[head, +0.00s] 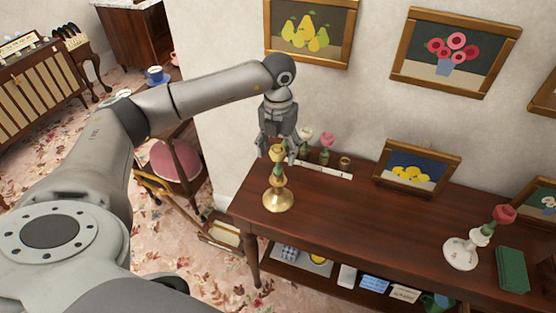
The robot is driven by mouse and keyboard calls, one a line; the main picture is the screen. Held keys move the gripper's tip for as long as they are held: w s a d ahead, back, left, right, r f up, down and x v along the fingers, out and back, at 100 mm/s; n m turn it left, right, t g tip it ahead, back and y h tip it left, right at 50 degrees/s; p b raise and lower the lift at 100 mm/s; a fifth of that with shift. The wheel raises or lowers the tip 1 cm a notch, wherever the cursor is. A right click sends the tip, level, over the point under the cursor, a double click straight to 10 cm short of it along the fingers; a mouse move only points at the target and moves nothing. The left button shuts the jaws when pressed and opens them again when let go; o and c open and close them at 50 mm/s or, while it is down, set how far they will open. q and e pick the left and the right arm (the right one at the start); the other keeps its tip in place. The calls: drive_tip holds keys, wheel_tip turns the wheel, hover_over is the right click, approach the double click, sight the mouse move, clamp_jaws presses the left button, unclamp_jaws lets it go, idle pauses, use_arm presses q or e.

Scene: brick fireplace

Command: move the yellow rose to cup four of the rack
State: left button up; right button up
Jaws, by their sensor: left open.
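The yellow rose (277,154) stands upright in a brass holder (278,199) near the left end of the dark wooden table. My left gripper (277,147) points down over it, with its open fingers on either side of the bloom. I cannot tell whether they touch it. The rack (335,172) is a pale strip against the wall, just right of the gripper, partly hidden by it. A white rose (305,134) and a pink rose (327,141) stand there. A small brass cup (344,162) at its right end looks empty. The rack's markings are too small to read. My right gripper is out of view.
A framed lemon picture (416,169) leans on the wall right of the rack. A white holder (461,252) with a red rose (503,215) and a green book (512,269) stand at the right. The table's middle is clear.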

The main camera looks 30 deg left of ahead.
use_arm(q)
drive_tip(key=c, duration=0.9)
drive_tip(key=shift+r+p, duration=1)
drive_tip(key=shift+r, duration=0.7)
drive_tip(key=shift+r+p, duration=0.35)
drive_tip(key=shift+r, duration=0.3)
